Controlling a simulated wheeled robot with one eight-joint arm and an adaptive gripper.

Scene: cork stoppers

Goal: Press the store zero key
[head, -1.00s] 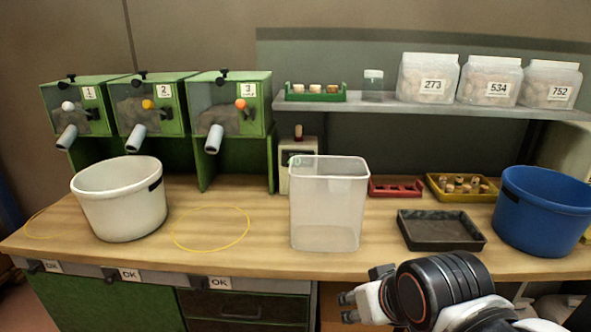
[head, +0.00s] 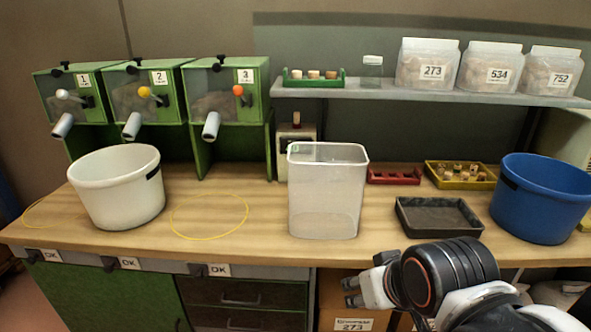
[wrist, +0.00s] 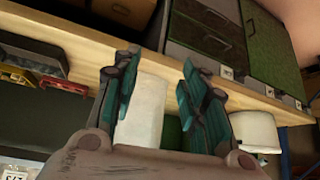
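I cannot make out a key marked store zero. A small pale device (head: 283,166) with a cork on its top stands at the back of the bench, partly hidden behind the clear bin (head: 327,210). Any keys on it are too small or hidden to see.
A white bucket (head: 117,195) stands left and a blue bucket (head: 545,205) right. A dark tray (head: 438,229), a red rack (head: 394,180) and a yellow tray (head: 484,184) lie at right. Green dispensers (head: 225,90) stand at back left. A shelf (head: 430,88) overhangs the back.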

